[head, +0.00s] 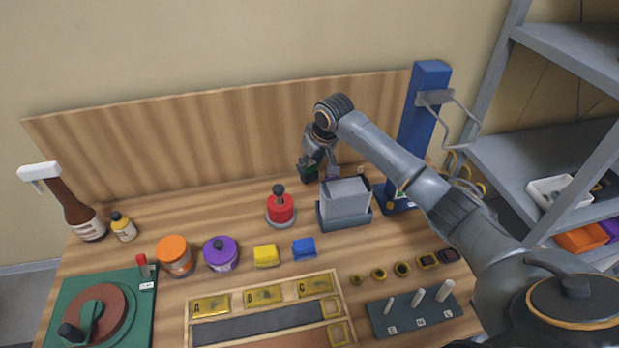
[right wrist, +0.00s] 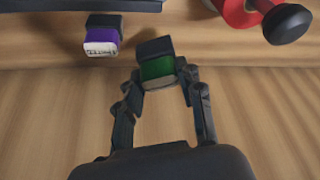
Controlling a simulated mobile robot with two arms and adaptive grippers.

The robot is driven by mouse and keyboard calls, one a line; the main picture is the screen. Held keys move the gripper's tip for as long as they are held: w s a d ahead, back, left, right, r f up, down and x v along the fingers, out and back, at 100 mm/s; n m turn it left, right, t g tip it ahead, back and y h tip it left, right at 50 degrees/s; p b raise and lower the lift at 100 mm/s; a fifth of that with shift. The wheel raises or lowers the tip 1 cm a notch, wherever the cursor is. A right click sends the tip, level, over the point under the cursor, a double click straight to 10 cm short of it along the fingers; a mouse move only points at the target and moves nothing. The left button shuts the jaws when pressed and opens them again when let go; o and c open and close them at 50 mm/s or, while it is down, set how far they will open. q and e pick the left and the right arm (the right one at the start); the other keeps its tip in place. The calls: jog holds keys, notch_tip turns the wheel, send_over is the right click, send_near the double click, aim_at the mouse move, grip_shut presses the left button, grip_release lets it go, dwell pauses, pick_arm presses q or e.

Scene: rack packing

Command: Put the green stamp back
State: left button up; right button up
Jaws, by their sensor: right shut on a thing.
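My right gripper (head: 316,162) is behind the grey block, near the wooden back panel. It is shut on the green stamp (head: 308,174), a small block with a black part. In the right wrist view the stamp (right wrist: 157,68) sits between the two fingertips, with its dark part away from my palm and a pale edge toward it. A purple stamp (right wrist: 102,34) with a white label is to the left of it there, apart from my fingers, beside a dark edge. I cannot tell whether the green stamp touches the tabletop. My left gripper is not in view.
A grey block (head: 345,197) in a dark tray stands just in front of my right gripper. A red round piece with a black knob (head: 280,207) is to the left. A blue post (head: 422,110) stands to the right. The back panel (head: 220,140) is close behind.

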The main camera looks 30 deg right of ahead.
aim_at(312, 173)
jog(key=shift+f, duration=0.8)
notch_tip(312, 173, down, 2)
jog(key=shift+s+f+p, duration=0.1)
jog(key=shift+f+p, duration=0.1)
jog(key=shift+p, duration=0.25)
jog(key=shift+f, duration=0.45)
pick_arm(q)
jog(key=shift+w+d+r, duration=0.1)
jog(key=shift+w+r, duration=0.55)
pick_arm(e)
jog(key=shift+f, duration=0.1)
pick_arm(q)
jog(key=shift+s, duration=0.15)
pick_arm(e)
jog(key=o, duration=0.6)
